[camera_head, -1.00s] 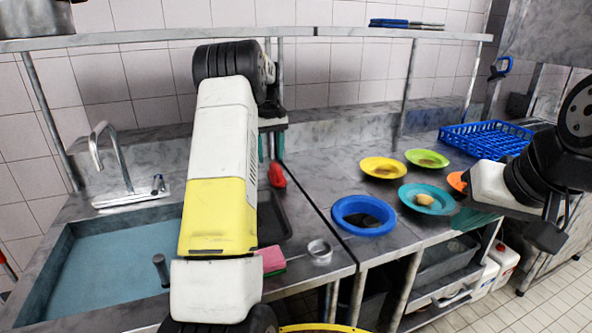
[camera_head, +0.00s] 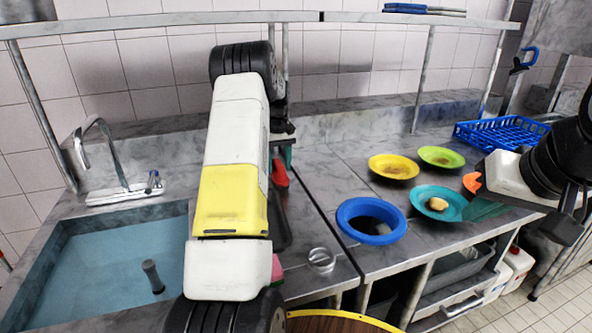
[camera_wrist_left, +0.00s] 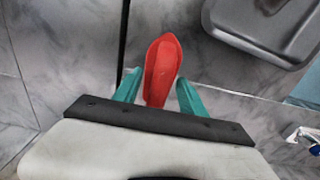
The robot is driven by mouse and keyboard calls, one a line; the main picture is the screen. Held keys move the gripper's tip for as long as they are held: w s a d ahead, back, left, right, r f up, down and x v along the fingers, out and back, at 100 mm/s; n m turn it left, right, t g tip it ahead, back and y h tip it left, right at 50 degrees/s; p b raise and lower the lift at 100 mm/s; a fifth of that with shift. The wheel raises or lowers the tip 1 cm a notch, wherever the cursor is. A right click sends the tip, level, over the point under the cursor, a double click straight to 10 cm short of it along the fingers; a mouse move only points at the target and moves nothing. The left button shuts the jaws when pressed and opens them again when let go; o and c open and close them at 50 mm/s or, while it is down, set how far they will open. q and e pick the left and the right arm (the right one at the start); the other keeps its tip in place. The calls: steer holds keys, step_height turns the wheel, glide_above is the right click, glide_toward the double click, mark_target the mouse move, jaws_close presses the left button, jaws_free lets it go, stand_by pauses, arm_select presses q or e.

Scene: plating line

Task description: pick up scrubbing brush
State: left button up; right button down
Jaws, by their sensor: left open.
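A red, pointed, oblong object (camera_head: 280,173), which looks like the scrubbing brush, lies on the counter beside the sink; no bristles show. In the left wrist view, the red object (camera_wrist_left: 163,65) sits between the teal fingers of my left gripper (camera_wrist_left: 158,90). The fingers are open, one on each side of it, with a gap visible; contact cannot be told. In the head view, my left gripper (camera_head: 282,156) is mostly hidden behind its own arm. My right gripper (camera_head: 484,209) is by the teal plate at the right; its opening is unclear.
A sink (camera_head: 110,265) with water is at left, with a faucet (camera_head: 125,190) behind. A dark tray (camera_wrist_left: 262,30) lies near the red object. A blue ring-shaped bin opening (camera_head: 350,228), yellow (camera_head: 393,158), green (camera_head: 441,149) and teal (camera_head: 418,200) plates, and a blue rack (camera_head: 490,137) stand right.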

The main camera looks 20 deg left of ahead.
arm_select(q)
steer(key=shift+f, duration=0.2)
jaws_close()
step_height(320, 180, up, 10)
steer(key=shift+r, duration=0.1)
steer(key=c, duration=0.7)
jaws_free()
jaws_close()
